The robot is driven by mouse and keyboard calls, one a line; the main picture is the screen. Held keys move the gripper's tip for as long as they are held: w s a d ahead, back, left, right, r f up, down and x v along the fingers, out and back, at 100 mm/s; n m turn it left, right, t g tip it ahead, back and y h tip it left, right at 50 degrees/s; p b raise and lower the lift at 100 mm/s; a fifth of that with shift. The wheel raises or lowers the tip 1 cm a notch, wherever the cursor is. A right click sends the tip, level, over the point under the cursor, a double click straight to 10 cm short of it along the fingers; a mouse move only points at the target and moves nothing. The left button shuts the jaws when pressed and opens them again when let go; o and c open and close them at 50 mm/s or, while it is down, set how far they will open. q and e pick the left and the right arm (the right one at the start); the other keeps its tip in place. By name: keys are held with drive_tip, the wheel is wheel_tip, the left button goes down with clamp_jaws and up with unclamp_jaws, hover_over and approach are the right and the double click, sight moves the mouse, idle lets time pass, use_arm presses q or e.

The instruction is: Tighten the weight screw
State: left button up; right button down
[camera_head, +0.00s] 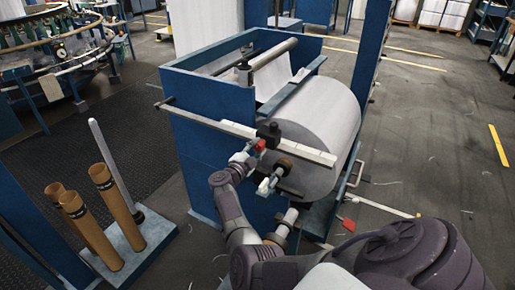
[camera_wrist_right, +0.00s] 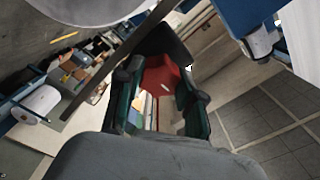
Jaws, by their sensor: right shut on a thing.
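The weight screw (camera_head: 260,146) is a small red knob beside a black weight block (camera_head: 268,130) on the pale beam across the loom's blue frame. In the right wrist view the screw (camera_wrist_right: 163,76) is a red faceted head between the finger pads. My right gripper (camera_head: 254,151) reaches it from the lower left and is shut on it. In the right wrist view the fingers (camera_wrist_right: 160,103) flank the red head. The gripper and wrist hide part of the screw in the head view. My left gripper is not in view.
A large white fabric roll (camera_head: 315,135) sits right behind the beam. A brown round hub (camera_head: 284,164) sticks out close to the gripper's right. Brown tubes (camera_head: 112,190) stand on a base (camera_head: 150,235) at left. Open floor (camera_head: 430,150) lies to the right.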

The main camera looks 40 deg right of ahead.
drive_tip(key=c, duration=0.7)
unclamp_jaws()
drive_tip(key=p+v, duration=0.3)
drive_tip(key=v, duration=0.4)
